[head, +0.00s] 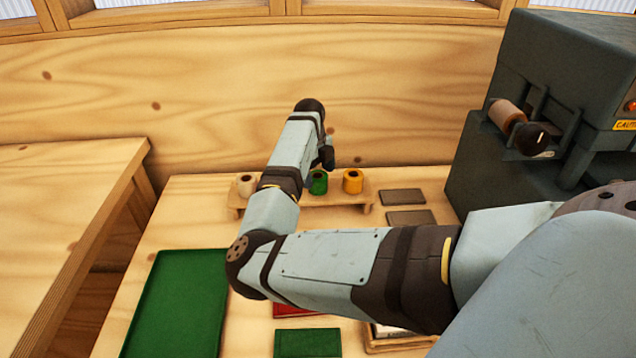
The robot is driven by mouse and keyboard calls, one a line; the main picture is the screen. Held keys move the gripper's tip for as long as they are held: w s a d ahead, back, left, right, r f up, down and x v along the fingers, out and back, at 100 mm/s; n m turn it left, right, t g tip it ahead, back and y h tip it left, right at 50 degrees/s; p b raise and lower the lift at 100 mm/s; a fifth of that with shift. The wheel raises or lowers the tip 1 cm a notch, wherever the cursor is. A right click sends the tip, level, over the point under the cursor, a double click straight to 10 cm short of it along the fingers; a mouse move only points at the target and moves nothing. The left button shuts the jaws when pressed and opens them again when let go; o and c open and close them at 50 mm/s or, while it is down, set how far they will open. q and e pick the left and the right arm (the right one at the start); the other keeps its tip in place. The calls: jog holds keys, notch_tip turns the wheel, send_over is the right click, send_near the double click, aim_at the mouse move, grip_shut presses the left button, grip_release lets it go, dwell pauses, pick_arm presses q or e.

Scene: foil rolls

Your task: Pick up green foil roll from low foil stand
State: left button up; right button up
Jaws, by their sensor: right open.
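The green foil roll (318,183) stands upright on the low wooden foil stand (337,193), between a cream roll (247,185) and a yellow roll (352,181). My right arm reaches across from the right, and its forearm hides part of the stand left of the green roll. My right gripper (328,158) is small and dark in the head view. It appears just above the green roll in the picture, slightly to its right, open and holding nothing I can see. The gap in height between them is hard to judge. My left gripper is out of view.
A dark grey machine (560,80) with a copper-coloured roll (507,113) stands at the right. Two grey plates (403,196) lie right of the stand. A green tray (178,305) lies front left. A green block (307,343) and a red item (297,310) lie near my arm.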

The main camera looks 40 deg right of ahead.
jog(key=shift+s+f, duration=0.15)
jog(key=shift+f, duration=0.7)
jog(key=c, duration=1.1)
jog(key=shift+o, duration=0.2)
jog(key=shift+r, duration=0.1)
